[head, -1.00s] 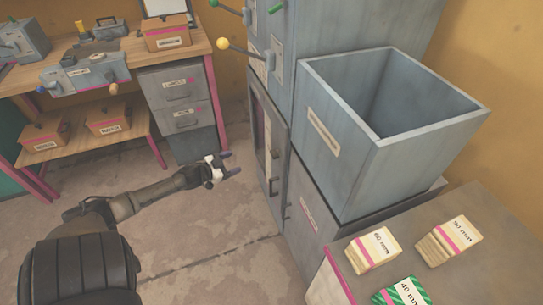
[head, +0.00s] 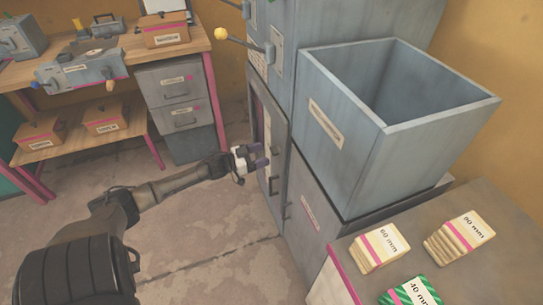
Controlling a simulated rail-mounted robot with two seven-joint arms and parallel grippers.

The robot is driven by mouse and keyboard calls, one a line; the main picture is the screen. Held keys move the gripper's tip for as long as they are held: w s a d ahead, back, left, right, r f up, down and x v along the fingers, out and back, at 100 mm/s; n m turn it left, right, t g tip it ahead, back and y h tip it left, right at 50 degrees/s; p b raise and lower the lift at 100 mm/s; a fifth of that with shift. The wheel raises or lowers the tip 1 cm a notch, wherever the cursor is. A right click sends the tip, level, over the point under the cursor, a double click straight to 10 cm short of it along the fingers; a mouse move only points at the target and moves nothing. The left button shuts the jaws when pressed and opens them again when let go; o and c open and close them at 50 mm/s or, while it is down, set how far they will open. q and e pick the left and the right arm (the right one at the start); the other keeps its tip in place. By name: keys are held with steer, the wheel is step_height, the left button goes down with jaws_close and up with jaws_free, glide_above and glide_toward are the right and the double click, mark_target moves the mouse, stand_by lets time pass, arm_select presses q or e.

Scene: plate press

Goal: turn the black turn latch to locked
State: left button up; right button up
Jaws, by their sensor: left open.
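My left gripper (head: 259,155) is open and empty, with purple fingertips. It is in front of the narrow grey cabinet door (head: 265,121), pointing right toward the door's edge. Small dark fittings sit along that edge: one (head: 275,150) just right of the fingertips, and a longer dark handle (head: 286,211) lower down. The black turn latch seems to be among these fittings, but they are too small to tell which one it is or how it is turned. I cannot tell whether the fingertips touch anything. My right gripper is not in view.
A large open grey bin (head: 345,125) stands right of the cabinet. A lever with a yellow knob (head: 221,34) juts out above the door. A workbench (head: 135,55) and a drawer unit (head: 180,95) stand at the left. The floor before the door is clear.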

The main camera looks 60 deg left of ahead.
mark_target(272, 151)
arm_select(q)
steer(key=shift+w+d+b, duration=0.2)
steer(key=shift+w+b, duration=0.2)
steer(key=shift+w, duration=0.75)
steer(key=shift+w+d+b, duration=0.2)
steer(key=shift+w+b, duration=0.15)
steer(key=shift+w, duration=0.75)
steer(key=shift+c, duration=0.2)
steer(key=c, duration=0.9)
